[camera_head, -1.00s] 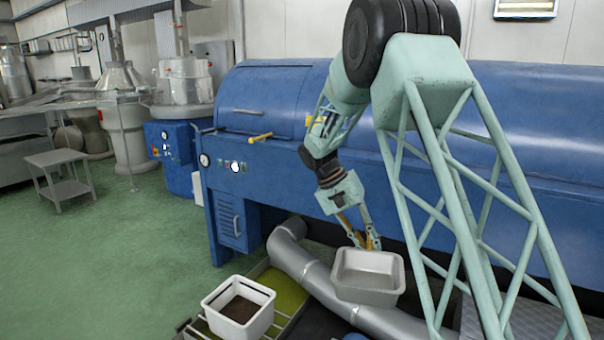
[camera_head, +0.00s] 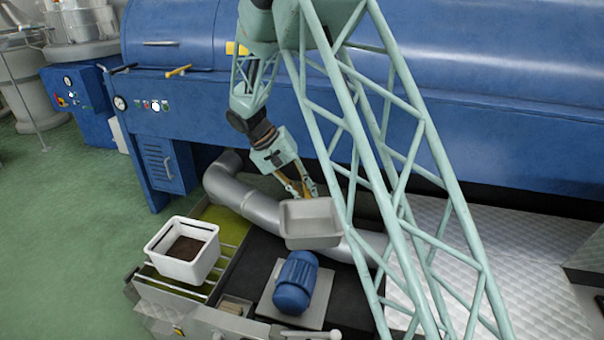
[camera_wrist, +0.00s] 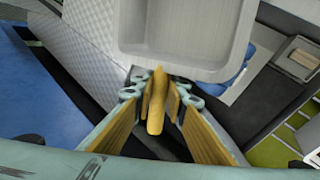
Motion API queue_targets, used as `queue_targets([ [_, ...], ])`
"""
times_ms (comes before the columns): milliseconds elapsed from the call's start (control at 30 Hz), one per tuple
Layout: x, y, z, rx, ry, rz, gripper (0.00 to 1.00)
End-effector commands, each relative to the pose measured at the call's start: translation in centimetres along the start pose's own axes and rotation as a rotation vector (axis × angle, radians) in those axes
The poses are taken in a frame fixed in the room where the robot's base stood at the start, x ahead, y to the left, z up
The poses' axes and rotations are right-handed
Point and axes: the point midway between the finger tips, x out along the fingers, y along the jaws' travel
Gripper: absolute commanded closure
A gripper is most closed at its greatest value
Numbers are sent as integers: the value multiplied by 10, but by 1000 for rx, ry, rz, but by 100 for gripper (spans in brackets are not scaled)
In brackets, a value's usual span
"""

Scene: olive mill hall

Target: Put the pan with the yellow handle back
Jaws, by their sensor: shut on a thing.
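The pan (camera_head: 310,222) is a grey, rectangular, open tray with sloped walls. My gripper (camera_head: 308,192) is shut on its yellow handle and holds it in the air above the silver pipe. In the wrist view the yellow handle (camera_wrist: 156,105) runs between the fingers of my gripper (camera_wrist: 157,90). The pan (camera_wrist: 185,40) fills the top middle there, and it looks empty. Its far end is cut off in the wrist view. Where the pan belongs cannot be told from these frames.
A white bin (camera_head: 183,250) with dark contents stands on a rack at the lower left. A blue motor (camera_head: 296,283) sits below the pan. The silver pipe (camera_head: 254,205) runs beneath it. The large blue machine (camera_head: 400,95) stands behind. Green floor (camera_head: 75,230) is clear at left.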

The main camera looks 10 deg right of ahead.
Motion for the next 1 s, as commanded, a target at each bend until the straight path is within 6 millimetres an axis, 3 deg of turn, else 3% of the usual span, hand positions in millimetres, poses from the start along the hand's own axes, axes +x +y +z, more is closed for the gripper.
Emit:
queue_targets([
  [200,63,-31,34,-87,44,4,100],
  [433,105,-56,67,-148,83,3,100],
  [633,117,-64,79,-165,99,2,100],
  [1000,118,-65,80,-166,100,2,100],
])
